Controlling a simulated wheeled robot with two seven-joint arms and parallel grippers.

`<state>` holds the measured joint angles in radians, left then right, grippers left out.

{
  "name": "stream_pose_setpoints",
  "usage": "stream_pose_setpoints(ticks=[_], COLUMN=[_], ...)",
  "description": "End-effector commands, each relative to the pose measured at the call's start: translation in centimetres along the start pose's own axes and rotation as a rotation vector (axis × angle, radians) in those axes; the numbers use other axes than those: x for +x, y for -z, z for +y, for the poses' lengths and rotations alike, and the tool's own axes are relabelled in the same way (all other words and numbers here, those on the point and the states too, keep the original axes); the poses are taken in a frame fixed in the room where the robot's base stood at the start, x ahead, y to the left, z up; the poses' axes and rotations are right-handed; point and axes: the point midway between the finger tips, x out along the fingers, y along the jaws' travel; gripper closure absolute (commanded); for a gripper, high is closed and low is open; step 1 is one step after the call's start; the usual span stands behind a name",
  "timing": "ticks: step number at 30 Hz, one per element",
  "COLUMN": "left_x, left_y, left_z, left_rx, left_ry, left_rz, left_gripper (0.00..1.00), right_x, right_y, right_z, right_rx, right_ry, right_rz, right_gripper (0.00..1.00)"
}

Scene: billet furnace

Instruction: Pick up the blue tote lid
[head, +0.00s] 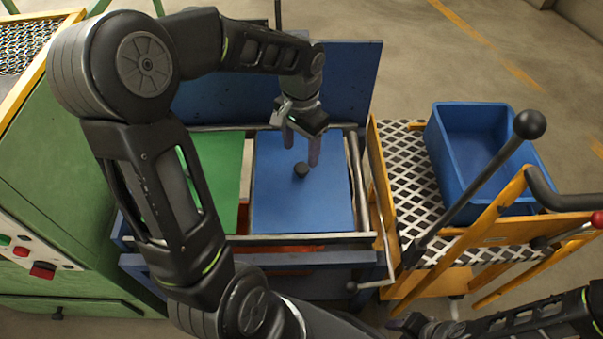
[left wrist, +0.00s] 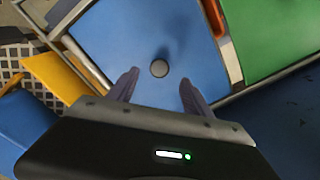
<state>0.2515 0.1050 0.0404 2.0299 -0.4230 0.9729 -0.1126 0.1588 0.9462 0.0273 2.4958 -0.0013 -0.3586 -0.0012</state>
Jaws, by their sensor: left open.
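The blue tote lid (head: 290,208) is a flat blue panel with a dark round knob (head: 301,170) near its middle. It lies in a metal frame beside a green panel. My left gripper (head: 302,155) is open over the knob. In the left wrist view the left gripper's fingertips (left wrist: 158,82) are spread wide, with the knob (left wrist: 159,68) just beyond them and roughly centred between them. Nothing is held. Part of my right arm shows at the lower right of the head view, but I cannot make out its jaws.
The green panel (head: 222,170) lies left of the lid. A raised dark blue panel (head: 350,85) stands behind. At right, an orange cart with a mesh top (head: 408,180) carries an open blue tote (head: 440,150). A lever with a black ball (head: 530,124) rises in front of the tote.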

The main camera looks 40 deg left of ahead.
Motion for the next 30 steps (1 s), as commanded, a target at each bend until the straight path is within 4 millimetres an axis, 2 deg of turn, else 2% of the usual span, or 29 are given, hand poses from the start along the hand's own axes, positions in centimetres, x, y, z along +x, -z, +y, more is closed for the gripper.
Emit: stream_pose_setpoints(ticks=[6,18,27,30], left_x=[2.3,2.9,7.0,7.7], left_y=[-0.1,0.0,0.1,0.1], left_z=[0.0,0.0,0.1,0.1], left_rx=[0.001,0.000,0.000,0.000], left_ry=[0.000,0.000,-0.001,-0.001], left_rz=[-0.003,-0.001,-0.004,-0.002], left_gripper=[0.41,0.41,0.41,0.41], right_x=[0.6,0.8,2.0,2.2], right_y=[0.0,0.0,0.0,0.0], right_z=[0.2,0.3,0.8,0.8], right_rx=[0.000,0.000,0.001,0.002], right_ry=[0.000,0.000,0.000,0.000], right_rz=[0.000,0.000,0.000,0.000], right_gripper=[0.64,0.64,0.64,0.64])
